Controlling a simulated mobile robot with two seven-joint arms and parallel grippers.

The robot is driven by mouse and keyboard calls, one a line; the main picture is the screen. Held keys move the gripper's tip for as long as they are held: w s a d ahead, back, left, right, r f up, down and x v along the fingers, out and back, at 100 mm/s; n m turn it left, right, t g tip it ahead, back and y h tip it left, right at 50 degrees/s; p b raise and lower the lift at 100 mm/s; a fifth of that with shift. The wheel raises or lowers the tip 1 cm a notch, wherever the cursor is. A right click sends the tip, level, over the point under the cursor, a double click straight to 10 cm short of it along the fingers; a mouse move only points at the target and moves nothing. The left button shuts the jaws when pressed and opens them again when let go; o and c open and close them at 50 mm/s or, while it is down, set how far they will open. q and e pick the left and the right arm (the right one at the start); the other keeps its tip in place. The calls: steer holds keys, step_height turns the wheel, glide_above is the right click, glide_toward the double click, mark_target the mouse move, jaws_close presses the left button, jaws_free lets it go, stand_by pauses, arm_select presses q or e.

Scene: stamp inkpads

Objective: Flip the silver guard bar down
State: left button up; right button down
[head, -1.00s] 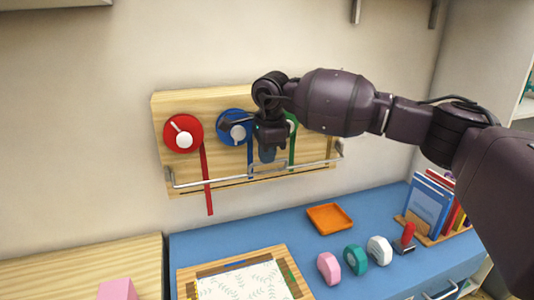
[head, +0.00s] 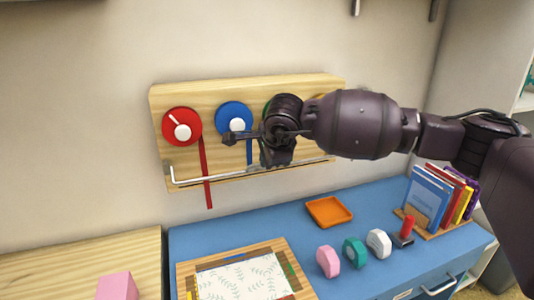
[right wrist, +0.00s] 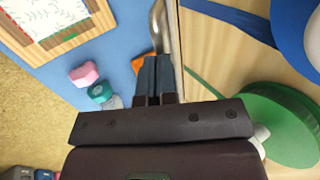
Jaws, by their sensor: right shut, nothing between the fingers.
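The silver guard bar (head: 215,179) runs along the lower edge of a wooden board (head: 245,87) on the wall, in front of the red ribbon (head: 205,172). In the right wrist view part of the silver bar (right wrist: 158,28) lies just beyond my right fingertips. My right gripper (right wrist: 153,60) is shut with nothing between its fingers. In the head view my right wrist covers the middle of the board, and the fingertips are hard to make out. I cannot tell whether they touch the bar. My left gripper is not in view.
The board holds a red spool (head: 182,126), a blue spool (head: 234,118) and a mostly hidden green one (right wrist: 285,120). Below are an orange tray (head: 328,211), small pink, teal and white items, a red-handled stamp (head: 406,230), books and a framed leaf-print pad (head: 243,280).

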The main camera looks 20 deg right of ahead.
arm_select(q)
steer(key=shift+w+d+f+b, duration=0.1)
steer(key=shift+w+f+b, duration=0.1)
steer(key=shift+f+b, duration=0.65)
arm_select(e)
step_height(320, 180, down, 6)
steer(key=w, duration=0.1)
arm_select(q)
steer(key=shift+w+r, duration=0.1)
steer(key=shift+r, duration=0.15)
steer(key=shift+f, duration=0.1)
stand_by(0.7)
